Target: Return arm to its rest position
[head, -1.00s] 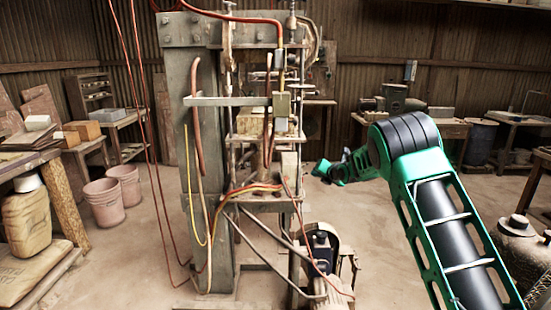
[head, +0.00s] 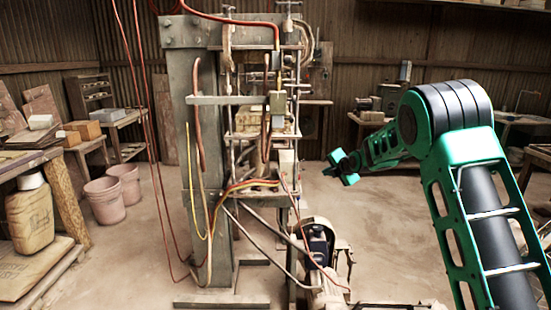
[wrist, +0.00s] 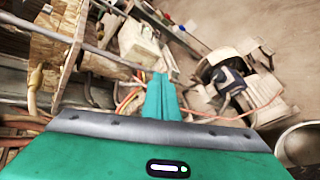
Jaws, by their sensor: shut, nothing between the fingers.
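My gripper (head: 341,168) is at the end of my green and black arm, right of the tile press (head: 205,150) in the head view. It is beside the press's right side and looks apart from it. In the wrist view my gripper (wrist: 162,97) shows as two green fingers close together, with nothing between them. The press frame fills the left of the wrist view. A motor (head: 320,243) stands at the foot of the press, below my gripper, and also shows in the wrist view (wrist: 230,80).
Hoses (head: 158,150) hang left of the press. Two pink buckets (head: 104,200) stand on the floor at left, near a workbench with a yellowish jug (head: 30,217). Benches line the back wall. The floor between the press and my arm is open.

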